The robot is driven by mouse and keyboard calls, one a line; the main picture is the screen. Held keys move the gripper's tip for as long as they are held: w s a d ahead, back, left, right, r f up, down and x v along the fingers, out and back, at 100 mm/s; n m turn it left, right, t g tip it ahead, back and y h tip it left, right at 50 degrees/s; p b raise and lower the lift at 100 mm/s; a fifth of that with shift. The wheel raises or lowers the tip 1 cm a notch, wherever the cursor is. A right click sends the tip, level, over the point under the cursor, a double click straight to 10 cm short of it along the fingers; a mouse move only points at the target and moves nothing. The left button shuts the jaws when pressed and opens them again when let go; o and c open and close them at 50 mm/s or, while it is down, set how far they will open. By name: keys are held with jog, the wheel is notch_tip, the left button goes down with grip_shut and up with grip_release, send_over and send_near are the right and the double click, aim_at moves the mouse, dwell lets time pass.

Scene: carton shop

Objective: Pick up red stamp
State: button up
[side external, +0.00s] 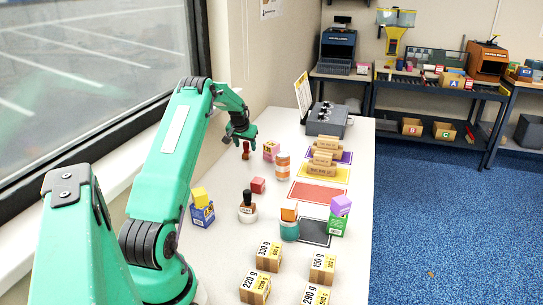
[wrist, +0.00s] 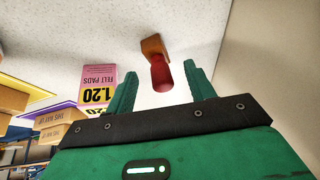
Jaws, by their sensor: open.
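The red stamp (side external: 246,150) stands on the white table near the wall side. In the wrist view the red stamp (wrist: 161,76) shows a red handle and an orange-brown wooden block. My gripper (side external: 241,138) is open, pointing down just above the stamp. In the wrist view my gripper (wrist: 160,72) has a finger on either side, with the red handle in the gap between them. I cannot tell whether either finger touches it.
A grey case (side external: 327,121) is behind.

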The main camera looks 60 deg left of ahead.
aim_at(245, 144)
jog(key=shift+x, duration=1.6)
jog(key=c, duration=1.1)
jog(key=shift+c, duration=0.2)
jog(key=shift+r, duration=0.15)
jog(key=shift+r, duration=0.6)
jog(key=r, duration=0.3)
jog(key=shift+w+d+r, duration=0.1)
jog(key=shift+w+d, duration=0.05)
jog(key=shift+d, duration=0.2)
jog(key=w+d+r, duration=0.4)
jog(key=d+r, duration=0.2)
jog(key=d, duration=0.4)
jog(key=shift+r+h, duration=0.2)
jog(key=shift+h, duration=0.1)
jog(key=shift+d, duration=0.1)
